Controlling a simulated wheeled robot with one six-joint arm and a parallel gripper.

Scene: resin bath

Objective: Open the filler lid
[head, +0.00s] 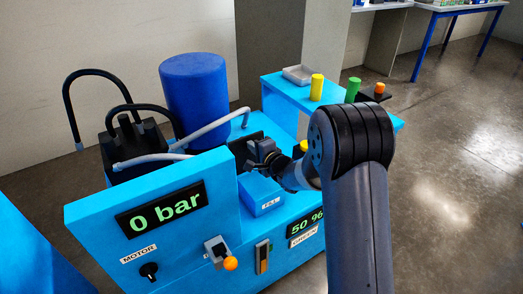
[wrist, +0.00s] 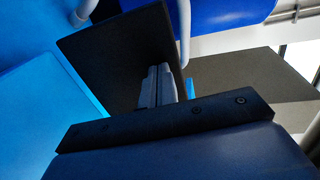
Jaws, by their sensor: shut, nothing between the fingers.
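The filler is a light blue box with a FILL label (head: 269,205), on the machine behind the pressure display. A dark flat panel (head: 240,149) stands tilted just behind it; it looks like the filler lid raised, but I cannot see its hinge. In the wrist view the dark panel (wrist: 115,50) fills the upper middle. My gripper (head: 257,147) is shut and empty, close to the panel above the back of the box. Its fingers (wrist: 157,88) overlap the panel in the wrist view; I cannot tell whether they touch it. My arm hides part of the box's right side.
The display (head: 163,207) reads 0 bar. An orange-knobbed lever (head: 230,263) and a motor knob (head: 149,270) are on the front. A blue drum (head: 195,95) and grey hose (head: 215,126) stand behind. A blue bench (head: 290,90) holds yellow and green cylinders.

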